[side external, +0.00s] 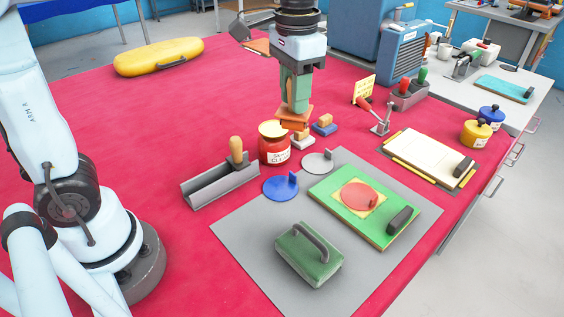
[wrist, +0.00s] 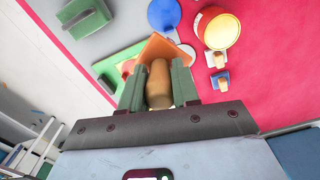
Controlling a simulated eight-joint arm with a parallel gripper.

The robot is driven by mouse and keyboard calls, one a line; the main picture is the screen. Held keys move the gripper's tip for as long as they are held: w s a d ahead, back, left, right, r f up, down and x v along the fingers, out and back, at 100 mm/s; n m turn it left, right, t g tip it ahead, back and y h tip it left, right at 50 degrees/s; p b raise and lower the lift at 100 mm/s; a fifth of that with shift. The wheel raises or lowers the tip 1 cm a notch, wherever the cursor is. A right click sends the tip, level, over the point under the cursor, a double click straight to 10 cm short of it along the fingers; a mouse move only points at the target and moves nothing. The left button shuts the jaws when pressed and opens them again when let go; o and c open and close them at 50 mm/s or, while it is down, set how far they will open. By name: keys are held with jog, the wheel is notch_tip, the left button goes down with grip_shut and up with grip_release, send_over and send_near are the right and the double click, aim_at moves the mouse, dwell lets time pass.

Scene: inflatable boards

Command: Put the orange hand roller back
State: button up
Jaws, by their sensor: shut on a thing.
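My gripper (side external: 294,100) hangs over the middle of the red table, behind the red can. It is shut on the orange hand roller (side external: 296,113), which has an orange body and a tan wooden handle. In the wrist view, the wooden handle of the orange hand roller (wrist: 158,82) sits between the two green fingers of my gripper (wrist: 159,95). Its orange body spreads out beyond the fingertips. A stand (side external: 410,97) with a red and a green handle is at the back right.
The red can (side external: 274,150), a blue-based stamp (side external: 325,127) and a white-based stamp (side external: 301,139) are close by. A grey trough (side external: 220,184) with a wooden handle is left. The grey mat (side external: 240,235) holds a green block (side external: 309,255) and green board (side external: 335,215). A metal lever device (side external: 380,122) stands right.

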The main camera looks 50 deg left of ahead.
jog(key=s+a+f+n, duration=0.3)
jog(key=s+a+n, duration=0.85)
jog(key=s, duration=0.45)
jog(key=shift+w+d+f, duration=0.1)
jog(key=shift+f, duration=2.85)
jog(key=shift+w+f, duration=0.1)
jog(key=shift+f, duration=2.8)
jog(key=shift+f, duration=0.6)
jog(key=o, duration=1)
jog(key=shift+o, duration=0.3)
